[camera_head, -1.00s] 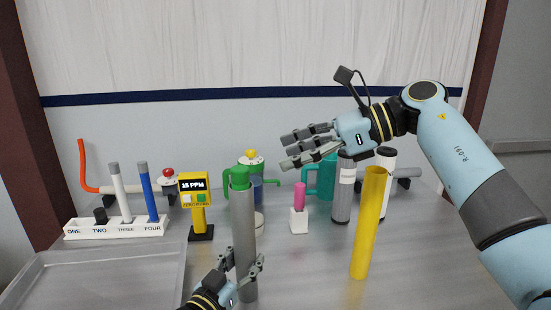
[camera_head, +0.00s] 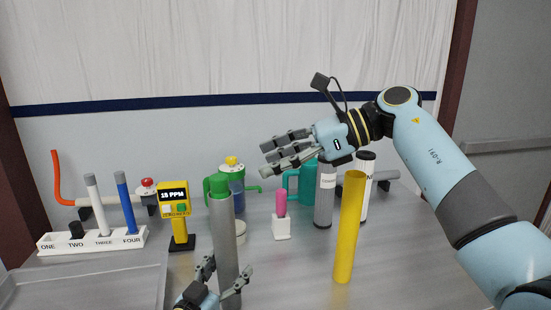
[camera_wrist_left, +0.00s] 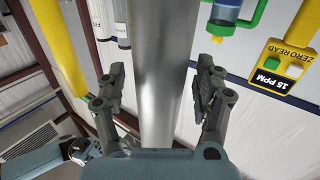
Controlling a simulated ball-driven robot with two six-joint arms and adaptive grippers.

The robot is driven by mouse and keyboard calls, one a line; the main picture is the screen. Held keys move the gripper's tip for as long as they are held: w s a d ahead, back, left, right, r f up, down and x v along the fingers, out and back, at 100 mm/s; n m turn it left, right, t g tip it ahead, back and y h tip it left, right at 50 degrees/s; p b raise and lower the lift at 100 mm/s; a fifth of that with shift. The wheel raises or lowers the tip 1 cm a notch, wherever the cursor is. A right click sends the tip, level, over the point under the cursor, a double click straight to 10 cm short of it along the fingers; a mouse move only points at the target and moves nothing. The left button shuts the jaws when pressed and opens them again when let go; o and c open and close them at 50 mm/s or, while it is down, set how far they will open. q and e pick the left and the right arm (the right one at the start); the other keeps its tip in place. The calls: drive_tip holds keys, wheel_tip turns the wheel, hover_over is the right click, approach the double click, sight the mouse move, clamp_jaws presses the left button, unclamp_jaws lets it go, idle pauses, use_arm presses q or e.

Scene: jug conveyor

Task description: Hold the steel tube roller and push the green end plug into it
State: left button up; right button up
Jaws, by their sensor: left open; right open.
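The steel tube roller (camera_head: 227,250) stands upright on the table, left of centre. A green piece (camera_head: 218,187), seemingly the end plug, shows at its top; I cannot tell how deep it sits. My left gripper (camera_head: 225,272) is open low at the tube, one finger on each side. In the left wrist view the tube (camera_wrist_left: 162,80) runs between the open fingers (camera_wrist_left: 159,88), with gaps on both sides. My right gripper (camera_head: 270,155) is open and empty in the air, above and right of the tube's top.
A yellow tube (camera_head: 348,230) stands to the right. A yellow meter (camera_head: 179,230), numbered rack (camera_head: 90,240) and grey tray (camera_head: 90,285) lie left.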

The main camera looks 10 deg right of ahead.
use_arm(q)
drive_tip(key=shift+s+a, duration=0.1)
drive_tip(key=shift+s, duration=0.05)
drive_tip(key=p+v, duration=0.1)
drive_tip(key=v, duration=0.1)
drive_tip(key=p+v, duration=0.4)
drive_tip(key=shift+r, duration=0.35)
drive_tip(key=s+a+f+n+y, duration=0.1)
drive_tip(key=a+y, duration=0.1)
drive_tip(key=a, duration=0.2)
drive_tip(key=s+a+f+n+y+b, duration=0.1)
drive_tip(key=a+y, duration=0.1)
drive_tip(key=a, duration=0.3)
drive_tip(key=s+a+f+n+y, duration=0.1)
drive_tip(key=s+a+y, duration=0.1)
drive_tip(key=a, duration=0.2)
drive_tip(key=shift+a+y, duration=0.3)
drive_tip(key=s+a+g+y, duration=0.1)
drive_tip(key=a, duration=0.1)
drive_tip(key=s+a+f+n+y, duration=0.1)
drive_tip(key=a, duration=0.2)
drive_tip(key=s+a+n+g+y+b, duration=0.1)
drive_tip(key=s+a+y, duration=0.1)
drive_tip(key=a, duration=0.1)
drive_tip(key=shift+a+f+g, duration=0.2)
drive_tip(key=shift+g, duration=0.1)
drive_tip(key=shift+s+a+f+n+y, duration=0.15)
drive_tip(key=shift+s+a+n+y, duration=0.15)
drive_tip(key=shift+s+a, duration=0.2)
drive_tip(key=shift+g, duration=0.3)
